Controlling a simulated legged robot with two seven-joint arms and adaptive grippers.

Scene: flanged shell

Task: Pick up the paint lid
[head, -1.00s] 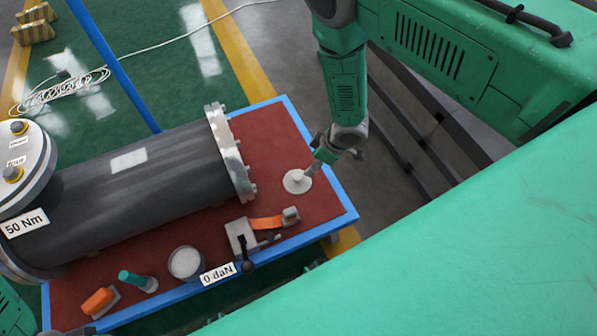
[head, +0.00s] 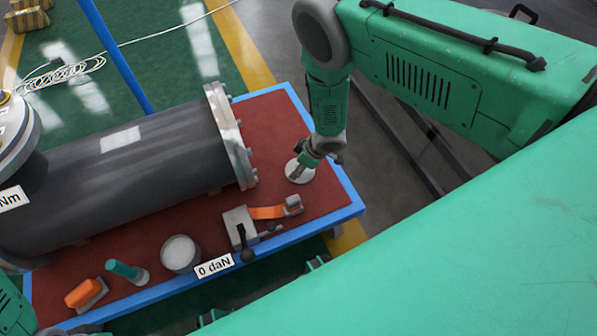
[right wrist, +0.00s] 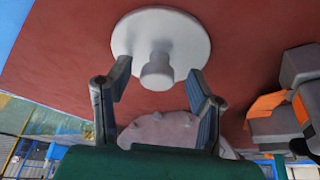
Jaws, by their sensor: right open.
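The paint lid (head: 300,171) is a flat white disc with a raised round knob, lying on the red table top near its right end. It also shows in the right wrist view (right wrist: 160,36). My right gripper (right wrist: 160,72) is open, its two fingers apart on either side of the knob in that view; I cannot tell whether they touch it. In the head view my right gripper (head: 299,171) is over the lid and hides part of it.
A large dark flanged shell (head: 130,170) fills the table's left and back. An orange-strapped grey device (head: 240,228), white-topped pot (head: 181,254), teal-handled tool (head: 127,271) and orange-handled tool (head: 85,292) stand along the front. Bare red top (head: 272,150) surrounds the lid.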

